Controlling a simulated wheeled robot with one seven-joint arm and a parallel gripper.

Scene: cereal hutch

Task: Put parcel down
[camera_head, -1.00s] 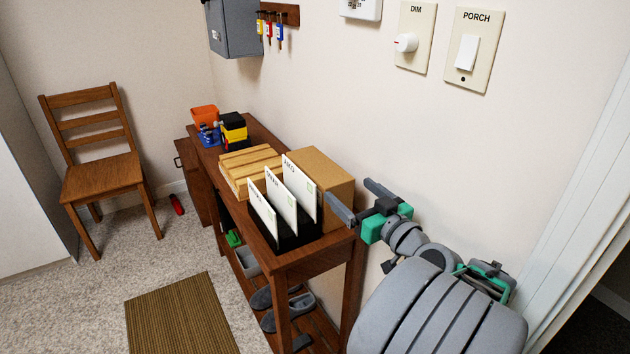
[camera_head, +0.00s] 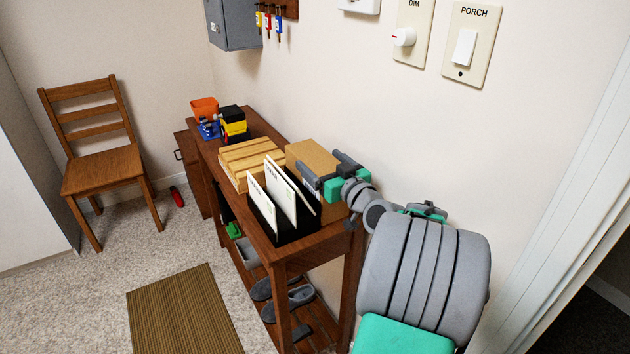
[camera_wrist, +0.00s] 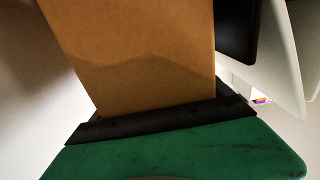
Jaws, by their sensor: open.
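The parcel, a brown cardboard box (camera_head: 312,156), sits on the dark wooden console table (camera_head: 315,243) against the wall, behind the letter rack. My gripper (camera_head: 326,162) is open at the parcel's right end, and its fingers and arm hide part of the box. In the wrist view the parcel's plain brown face (camera_wrist: 140,55) fills the middle, right in front of the dark palm.
White envelopes (camera_head: 262,205) stand in the black rack (camera_head: 291,232) close in front of my gripper. A slatted wooden box (camera_head: 245,163) and an orange container (camera_head: 204,108) stand farther back.

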